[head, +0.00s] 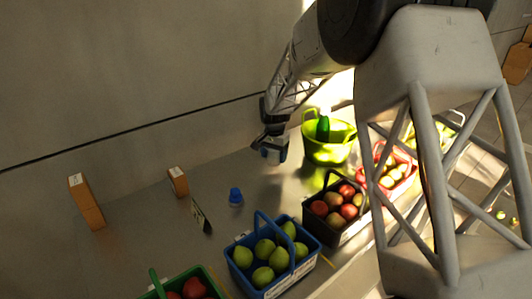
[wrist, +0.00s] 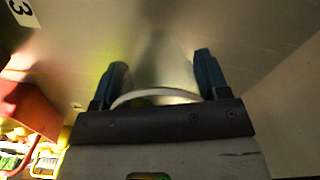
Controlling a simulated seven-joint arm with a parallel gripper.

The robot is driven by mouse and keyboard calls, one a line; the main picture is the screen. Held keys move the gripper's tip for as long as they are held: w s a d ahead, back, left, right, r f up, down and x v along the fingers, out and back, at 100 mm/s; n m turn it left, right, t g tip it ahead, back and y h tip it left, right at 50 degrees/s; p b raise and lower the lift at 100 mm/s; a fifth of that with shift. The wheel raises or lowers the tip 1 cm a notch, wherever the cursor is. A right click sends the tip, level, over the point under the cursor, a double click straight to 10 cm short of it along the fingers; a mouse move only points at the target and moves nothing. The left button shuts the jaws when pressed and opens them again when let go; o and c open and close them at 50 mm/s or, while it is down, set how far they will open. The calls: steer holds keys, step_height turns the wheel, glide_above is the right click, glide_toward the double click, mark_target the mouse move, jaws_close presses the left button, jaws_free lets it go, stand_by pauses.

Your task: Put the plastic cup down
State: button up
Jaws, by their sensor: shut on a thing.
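My gripper (head: 273,150) is over the back of the grey counter, left of the yellow-green basket. In the wrist view its two blue fingers (wrist: 160,72) stand apart with a pale curved rim between them. That rim belongs to the plastic cup (wrist: 155,93), which my gripper is shut on. The rest of the cup is hard to make out. In the head view the cup is mostly hidden by the fingers, and I cannot tell whether it touches the counter.
A small blue object (head: 235,196) stands on the counter. Orange-brown boxes (head: 86,202) (head: 178,182) stand at the left. A blue basket of green fruit (head: 268,282), a dark basket (head: 320,232) and a yellow-green basket (head: 326,151) line the right.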

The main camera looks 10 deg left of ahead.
steer(key=shift+w, duration=0.1)
steer(key=shift+w+a+f, duration=0.25)
steer(key=shift+w+a, duration=0.55)
steer(key=shift+w, duration=1.75)
steer(key=shift+w+a+f, duration=0.2)
steer(key=shift+w+a, duration=0.65)
steer(key=shift+w, duration=1.65)
steer(key=shift+w+a+f, duration=0.25)
steer(key=shift+w+a, duration=0.55)
steer(key=shift+w, duration=1.75)
steer(key=shift+f, duration=0.1)
steer(key=shift+f, duration=1.7)
steer(key=shift+f, duration=0.1)
steer(key=o, duration=0.9)
step_height(320, 180, up, 12)
